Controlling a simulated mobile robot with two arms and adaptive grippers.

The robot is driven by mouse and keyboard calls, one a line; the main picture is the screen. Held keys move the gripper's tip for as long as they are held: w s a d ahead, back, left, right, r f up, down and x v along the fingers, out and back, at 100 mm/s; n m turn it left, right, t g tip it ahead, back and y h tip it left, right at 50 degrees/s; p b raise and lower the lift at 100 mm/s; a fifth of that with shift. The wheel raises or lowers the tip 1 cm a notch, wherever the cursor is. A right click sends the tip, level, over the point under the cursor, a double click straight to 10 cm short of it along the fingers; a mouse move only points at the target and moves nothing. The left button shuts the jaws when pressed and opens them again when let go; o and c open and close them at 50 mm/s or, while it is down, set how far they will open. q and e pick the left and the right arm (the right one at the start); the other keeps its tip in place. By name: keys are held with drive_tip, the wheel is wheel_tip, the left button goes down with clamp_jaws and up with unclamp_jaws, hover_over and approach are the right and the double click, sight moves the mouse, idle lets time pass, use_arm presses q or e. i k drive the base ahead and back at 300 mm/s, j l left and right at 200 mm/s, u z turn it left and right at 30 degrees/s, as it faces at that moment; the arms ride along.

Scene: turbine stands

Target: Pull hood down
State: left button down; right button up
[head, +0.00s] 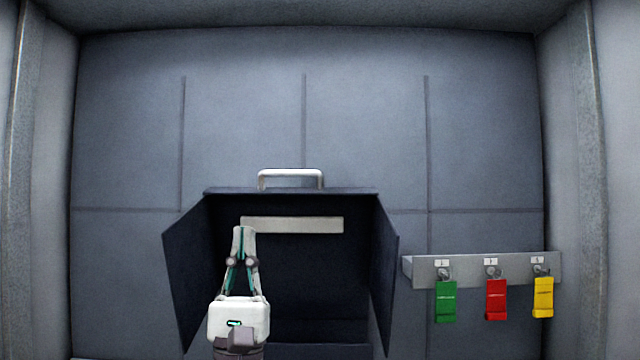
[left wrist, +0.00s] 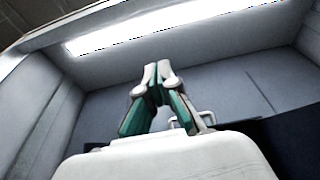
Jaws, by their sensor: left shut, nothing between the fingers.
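The hood (head: 385,260) is a dark box-like cover on the grey back wall, with its dark inside facing me. A light metal handle (head: 290,172) stands on its top edge; part of the handle also shows in the left wrist view (left wrist: 206,117), behind the fingers. My left gripper (head: 244,232) is shut and empty, pointing up in front of the hood's left half, below and left of the handle. It does not touch the handle. In the left wrist view the shut fingertips (left wrist: 157,72) point up toward the wall. My right gripper is not in view.
A metal rail (head: 415,270) right of the hood carries a green tag (head: 446,302), a red tag (head: 496,300) and a yellow tag (head: 543,297). Side walls bound the bay. The wall above the handle is clear. A bright ceiling light (left wrist: 170,22) shows overhead.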

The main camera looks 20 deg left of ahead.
sight(321, 251)
drive_tip(key=i, duration=1.1)
